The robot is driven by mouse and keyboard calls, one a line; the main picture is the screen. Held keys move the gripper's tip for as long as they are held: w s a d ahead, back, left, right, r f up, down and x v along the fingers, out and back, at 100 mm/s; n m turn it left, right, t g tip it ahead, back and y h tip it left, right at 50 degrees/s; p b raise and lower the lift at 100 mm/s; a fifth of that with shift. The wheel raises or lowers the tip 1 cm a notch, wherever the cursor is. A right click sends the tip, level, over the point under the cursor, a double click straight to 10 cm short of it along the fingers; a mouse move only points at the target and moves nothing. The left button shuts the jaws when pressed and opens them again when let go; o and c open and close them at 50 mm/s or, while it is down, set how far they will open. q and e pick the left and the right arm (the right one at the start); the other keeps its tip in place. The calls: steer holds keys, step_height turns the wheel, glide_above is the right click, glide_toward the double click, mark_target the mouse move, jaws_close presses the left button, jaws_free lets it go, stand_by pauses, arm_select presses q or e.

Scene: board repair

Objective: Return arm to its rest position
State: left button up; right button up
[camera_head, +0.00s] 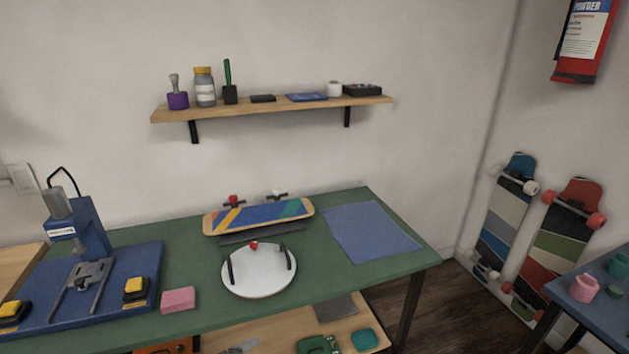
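Neither of my arms nor grippers shows in the head view. A striped skateboard deck (259,216) lies on the green workbench (190,240), near its back edge. A red wheel (233,199) and a white wheel (279,194) show at the deck's far side. In front of it is a round white dish (259,284), with two dark bars at its sides and a small red piece (254,245) at its far rim.
A blue press (85,235) with yellow buttons stands at left, a pink block (178,299) beside it. A blue cloth (369,233) lies at right. A wall shelf (270,107) holds jars and tools. Two skateboards (557,244) lean by a blue table (595,310).

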arm_select(q)
steer(key=s+a+f+n+g+y, duration=0.2)
steer(key=s+a+f+n, duration=0.15)
steer(key=s+n, duration=0.3)
steer(key=s+a+f+n+g+y, duration=0.1)
steer(key=s+a+f+n+g, duration=0.1)
steer(key=s+a+n, duration=0.4)
steer(key=s+a+f+n+g+y, duration=0.25)
steer(key=s+n, duration=0.25)
steer(key=s, duration=0.3)
step_height(320, 180, down, 28)
steer(key=s+g, duration=0.1)
steer(key=s+a+f, duration=0.2)
steer(key=s+f, duration=0.6)
steer(key=s+a+f+m+g+b, duration=0.1)
steer(key=s+f, duration=0.6)
steer(key=shift+s+a+f, duration=0.4)
steer(key=shift+h, duration=0.25)
